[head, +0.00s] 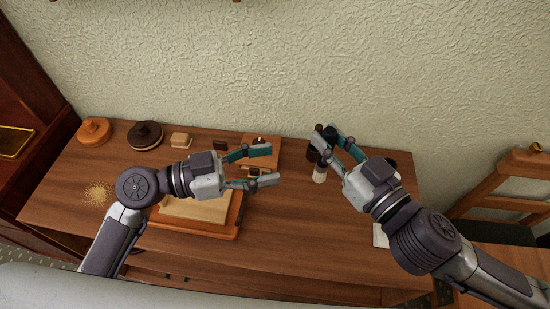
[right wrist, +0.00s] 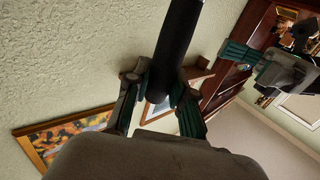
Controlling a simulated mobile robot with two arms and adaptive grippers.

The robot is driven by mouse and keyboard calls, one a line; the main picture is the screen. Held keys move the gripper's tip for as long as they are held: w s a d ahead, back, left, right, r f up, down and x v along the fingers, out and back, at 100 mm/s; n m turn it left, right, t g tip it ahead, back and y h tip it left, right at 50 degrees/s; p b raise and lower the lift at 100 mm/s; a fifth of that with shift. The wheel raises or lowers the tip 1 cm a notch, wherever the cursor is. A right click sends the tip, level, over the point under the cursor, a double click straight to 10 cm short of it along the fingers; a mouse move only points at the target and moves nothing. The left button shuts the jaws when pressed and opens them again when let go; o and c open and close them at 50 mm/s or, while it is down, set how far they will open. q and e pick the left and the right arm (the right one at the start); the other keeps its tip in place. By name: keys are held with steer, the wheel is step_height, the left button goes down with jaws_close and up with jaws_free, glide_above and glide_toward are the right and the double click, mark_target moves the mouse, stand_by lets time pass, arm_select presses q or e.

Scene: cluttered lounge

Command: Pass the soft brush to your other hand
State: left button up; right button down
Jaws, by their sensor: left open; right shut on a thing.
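The soft brush has a black handle (head: 330,132), and a pale tuft (head: 319,175) that looks like its bristles shows below. My right gripper (head: 335,141) is shut on the handle, above the right part of the desk. In the right wrist view the dark handle (right wrist: 178,45) stands between the fingers and runs out of the top edge. My left gripper (head: 273,165) is open and empty, left of the brush and apart from it, with its fingers pointing right. It also shows at the upper right of the right wrist view (right wrist: 262,66).
The wooden desk (head: 290,235) lies under both grippers. A wooden tray (head: 225,229) sits beneath my left arm. A round orange-brown pot (head: 94,131), a dark lidded pot (head: 145,135) and small blocks line the back. A chair (head: 505,185) stands at right. The desk's front middle is clear.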

arm_select(q)
steer(key=x, duration=1.2)
steer(key=shift+f, duration=0.1)
jaws_close()
arm_select(e)
steer(key=c, duration=0.9)
jaws_free()
steer(key=shift+r, duration=0.1)
